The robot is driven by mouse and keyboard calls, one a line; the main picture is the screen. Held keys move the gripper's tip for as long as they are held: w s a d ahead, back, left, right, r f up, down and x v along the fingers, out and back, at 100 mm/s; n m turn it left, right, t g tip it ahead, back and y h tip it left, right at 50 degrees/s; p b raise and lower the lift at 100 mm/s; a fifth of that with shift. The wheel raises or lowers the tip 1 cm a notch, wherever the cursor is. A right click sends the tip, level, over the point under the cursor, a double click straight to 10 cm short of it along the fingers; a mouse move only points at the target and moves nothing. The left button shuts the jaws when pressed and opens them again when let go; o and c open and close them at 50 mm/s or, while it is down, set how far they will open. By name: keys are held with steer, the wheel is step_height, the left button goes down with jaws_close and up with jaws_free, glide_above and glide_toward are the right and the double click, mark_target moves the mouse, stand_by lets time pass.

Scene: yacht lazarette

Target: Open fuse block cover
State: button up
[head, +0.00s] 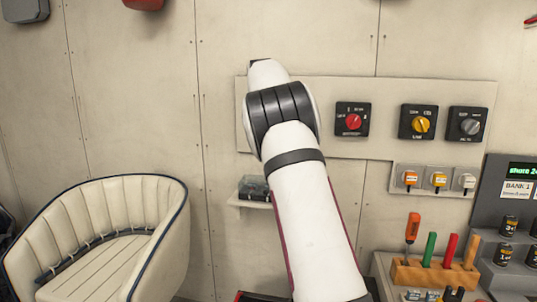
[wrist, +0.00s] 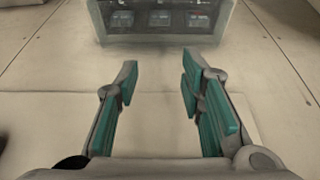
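A dark box with a see-through greyish cover, which looks like the fuse block (head: 254,188), sits on a small wall shelf, partly hidden behind my arm in the head view. In the wrist view, what looks like the same block (wrist: 165,38) is at the top edge, cut off by the frame, with several small labelled modules inside. Its cover looks shut, but the upper part is out of view. My gripper (wrist: 160,76) is open and empty, its teal-padded fingers pointing towards the block and apart from it. In the head view the gripper is hidden behind my arm.
A wall panel (head: 381,88) right of my arm carries red, yellow and grey rotary switches. A wooden tool rack (head: 437,277) stands at lower right beside a grey battery display unit (head: 519,192). A cream seat (head: 110,205) is at left.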

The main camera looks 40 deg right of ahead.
steer(key=v, duration=0.8)
steer(key=shift+r, duration=0.35)
steer(key=shift+a, duration=0.1)
